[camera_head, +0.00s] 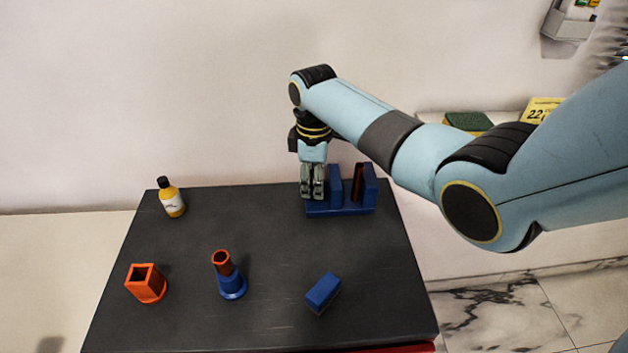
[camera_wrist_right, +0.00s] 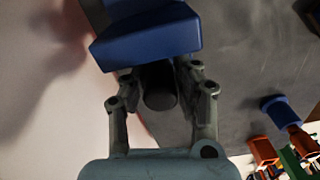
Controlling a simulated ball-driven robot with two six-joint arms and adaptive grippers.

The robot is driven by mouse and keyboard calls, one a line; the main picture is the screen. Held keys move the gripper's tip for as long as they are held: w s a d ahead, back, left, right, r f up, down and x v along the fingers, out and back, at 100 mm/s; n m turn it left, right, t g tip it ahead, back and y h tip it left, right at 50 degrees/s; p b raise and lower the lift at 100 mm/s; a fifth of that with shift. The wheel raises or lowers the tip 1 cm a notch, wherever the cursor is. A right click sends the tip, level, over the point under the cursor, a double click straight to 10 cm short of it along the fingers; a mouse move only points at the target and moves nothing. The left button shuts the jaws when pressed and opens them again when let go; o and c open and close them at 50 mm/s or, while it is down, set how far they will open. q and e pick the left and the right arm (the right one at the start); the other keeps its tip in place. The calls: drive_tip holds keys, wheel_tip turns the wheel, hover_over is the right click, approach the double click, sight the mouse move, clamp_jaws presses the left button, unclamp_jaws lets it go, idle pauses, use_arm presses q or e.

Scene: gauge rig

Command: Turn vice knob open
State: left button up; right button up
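The blue vice (camera_head: 340,210) stands at the back right of the dark table, with two upright blue jaws and a reddish-brown piece (camera_head: 358,183) between them. My right gripper (camera_head: 313,195) points down at the vice's left end. In the right wrist view the vice body (camera_wrist_right: 145,40) is at the top. The dark round knob (camera_wrist_right: 159,88) sits between the two fingers of my right gripper (camera_wrist_right: 158,80), which close in on both sides of it. In the head view the fingers hide the knob. My left gripper is out of view.
A yellow bottle (camera_head: 171,198) stands at the back left. An orange square holder (camera_head: 146,284), a blue stand with an orange tube (camera_head: 229,275) and a blue block (camera_head: 322,293) are nearer the front. The table's middle is clear. A wall rises behind.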

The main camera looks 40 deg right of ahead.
clamp_jaws()
drive_tip(key=shift+r+n+p, duration=0.15)
drive_tip(key=shift+n+p, duration=0.15)
drive_tip(key=shift+p, duration=0.25)
drive_tip(key=shift+f, duration=0.2)
drive_tip(key=o, duration=0.8)
unclamp_jaws()
drive_tip(key=shift+o, duration=0.2)
drive_tip(key=shift+r, duration=0.15)
